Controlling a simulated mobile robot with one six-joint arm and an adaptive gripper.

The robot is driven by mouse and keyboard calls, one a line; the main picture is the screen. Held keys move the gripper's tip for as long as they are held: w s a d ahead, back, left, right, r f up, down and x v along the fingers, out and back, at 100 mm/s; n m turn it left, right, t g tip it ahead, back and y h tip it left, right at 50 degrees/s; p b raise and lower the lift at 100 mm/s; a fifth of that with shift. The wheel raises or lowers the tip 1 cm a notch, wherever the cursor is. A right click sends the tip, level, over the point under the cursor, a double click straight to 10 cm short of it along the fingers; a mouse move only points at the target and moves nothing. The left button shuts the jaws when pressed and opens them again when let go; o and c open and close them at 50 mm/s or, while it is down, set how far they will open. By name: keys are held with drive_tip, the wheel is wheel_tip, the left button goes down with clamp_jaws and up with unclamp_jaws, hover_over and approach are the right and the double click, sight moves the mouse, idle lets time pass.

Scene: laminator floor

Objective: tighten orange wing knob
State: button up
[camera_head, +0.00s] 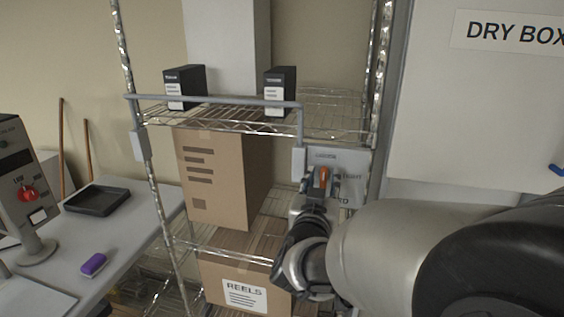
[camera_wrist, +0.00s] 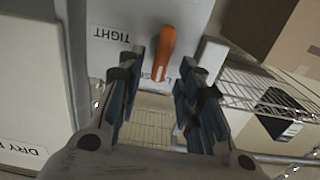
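The orange wing knob (camera_head: 322,176) sits on a grey plate (camera_head: 350,164) fixed at the right end of the wire shelf. In the wrist view the orange wing knob (camera_wrist: 166,48) points lengthwise away from me, and the plate (camera_wrist: 200,14) shows the word TIGHT upside down, with a second word partly hidden. My gripper (camera_wrist: 162,64) is open, one finger on each side of the knob's near end, with gaps visible. In the head view my gripper (camera_head: 317,192) is right at the knob and hides part of the plate.
A grey bar (camera_head: 215,101) runs along the shelf front, with two dark boxes (camera_head: 185,87) (camera_head: 280,91) behind it. Cardboard boxes (camera_head: 212,180) fill the shelves below. A DRY BOX cabinet (camera_head: 470,110) stands close on the right. A table (camera_head: 130,225) is at left.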

sight(323, 177)
drive_tip(key=shift+x, duration=1.9)
drive_tip(key=shift+c, duration=0.3)
drive_tip(key=c, duration=0.7)
